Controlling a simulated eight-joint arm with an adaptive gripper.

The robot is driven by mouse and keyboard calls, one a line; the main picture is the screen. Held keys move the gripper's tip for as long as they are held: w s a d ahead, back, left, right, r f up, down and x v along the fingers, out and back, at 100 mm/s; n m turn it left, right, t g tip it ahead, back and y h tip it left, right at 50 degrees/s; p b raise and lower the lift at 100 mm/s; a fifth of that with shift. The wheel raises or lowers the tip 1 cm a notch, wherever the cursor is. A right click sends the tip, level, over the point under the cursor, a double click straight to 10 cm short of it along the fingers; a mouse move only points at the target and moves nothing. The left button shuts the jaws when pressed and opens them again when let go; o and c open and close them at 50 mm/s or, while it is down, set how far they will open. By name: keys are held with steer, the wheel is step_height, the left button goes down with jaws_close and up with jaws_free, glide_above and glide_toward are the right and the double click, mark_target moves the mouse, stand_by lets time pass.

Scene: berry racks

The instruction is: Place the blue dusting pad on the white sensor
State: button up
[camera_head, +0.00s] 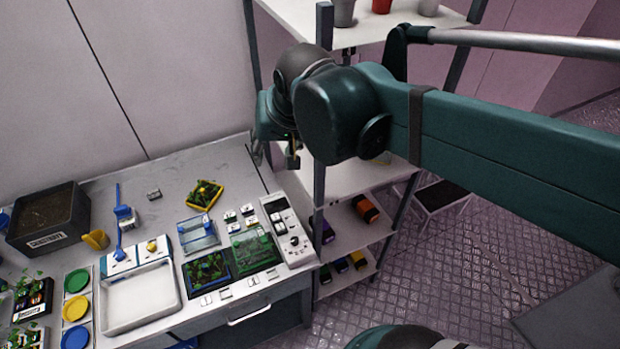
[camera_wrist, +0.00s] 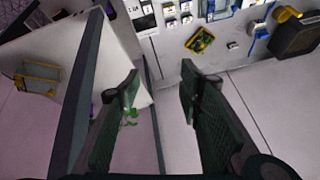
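My gripper (camera_head: 292,158) hangs above the right end of the bench, near the shelf rack. In the wrist view my gripper (camera_wrist: 158,85) has its two fingers wide apart, with nothing between them. A blue-handled pad (camera_head: 124,214) stands upright on the bench behind the white tray. A second blue-handled piece (camera_head: 119,246) stands at the tray's back edge beside a yellow one (camera_head: 151,247). I cannot tell for sure which is the dusting pad. A small pale grey box (camera_head: 153,194) lies alone at the back; it may be the sensor. My gripper is well apart from all of these.
A white tray (camera_head: 136,302), a white control panel (camera_head: 288,232), green plant trays (camera_head: 253,250), a yellow plant tray (camera_head: 204,195) and a dark substrate box (camera_head: 50,212) crowd the bench. The shelf rack's post (camera_head: 319,205) stands close to my gripper. Bare bench shows at the back.

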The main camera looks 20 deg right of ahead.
steer(key=s+d+f+n+t, duration=0.1)
steer(key=s+d+f+n, duration=0.2)
steer(key=s, duration=0.5)
steer(key=shift+s+d+f+h, duration=0.25)
steer(key=shift+d+f, duration=0.4)
steer(key=shift+d, duration=0.4)
